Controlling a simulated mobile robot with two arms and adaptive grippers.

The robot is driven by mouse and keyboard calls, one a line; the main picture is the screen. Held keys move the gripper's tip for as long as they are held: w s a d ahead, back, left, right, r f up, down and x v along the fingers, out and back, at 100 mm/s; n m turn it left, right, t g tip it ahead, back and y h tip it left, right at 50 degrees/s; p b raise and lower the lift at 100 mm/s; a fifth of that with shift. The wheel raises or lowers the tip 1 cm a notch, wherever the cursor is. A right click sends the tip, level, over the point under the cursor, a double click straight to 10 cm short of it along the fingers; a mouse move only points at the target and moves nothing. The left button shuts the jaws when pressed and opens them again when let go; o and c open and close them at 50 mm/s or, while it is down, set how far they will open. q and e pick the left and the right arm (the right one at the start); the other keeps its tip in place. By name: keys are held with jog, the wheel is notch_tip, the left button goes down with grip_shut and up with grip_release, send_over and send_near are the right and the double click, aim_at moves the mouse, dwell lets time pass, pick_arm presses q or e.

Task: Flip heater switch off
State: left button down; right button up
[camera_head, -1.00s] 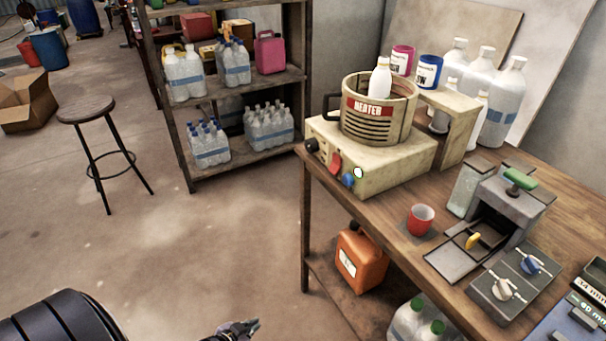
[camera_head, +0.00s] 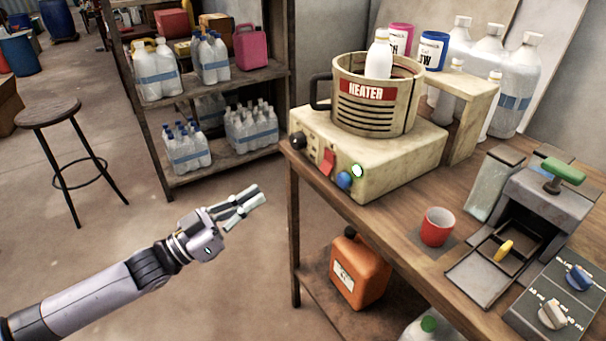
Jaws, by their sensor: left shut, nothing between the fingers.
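The heater (camera_head: 376,104) is a cream ring with a red HEATER label, on a cream base box (camera_head: 400,165) at the table's back left. A white bottle (camera_head: 379,55) stands in the ring. On the box's front are a red switch (camera_head: 327,162), a black knob (camera_head: 297,140), a blue knob (camera_head: 344,181) and a round white light with a green rim (camera_head: 358,170). My left gripper (camera_head: 250,202) is shut and empty, left of the table and lower than the switch in the picture, apart from it. My right gripper is not in view.
A red cup (camera_head: 437,227) and a grey press-like device (camera_head: 541,205) with a green handle stand on the table (camera_head: 400,212). An orange canister (camera_head: 359,270) sits on the lower shelf. A bottle rack (camera_head: 222,85) and a stool (camera_head: 48,112) stand behind my left arm.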

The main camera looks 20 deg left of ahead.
pick_arm(q)
send_near(329, 162)
notch_tip(329, 162, up, 4)
jog(key=shift+w+d+f+b, duration=0.1)
jog(key=shift+w+d+f, duration=0.35)
jog(key=shift+w, duration=0.15)
jog(key=shift+w+d+f+b, duration=0.15)
jog(key=shift+w+d+f, duration=0.2)
jog(key=shift+w+d, duration=0.25)
jog(key=shift+w+d+f+b, duration=0.1)
jog(key=shift+w+d+f, duration=0.3)
jog(key=shift+w, duration=0.25)
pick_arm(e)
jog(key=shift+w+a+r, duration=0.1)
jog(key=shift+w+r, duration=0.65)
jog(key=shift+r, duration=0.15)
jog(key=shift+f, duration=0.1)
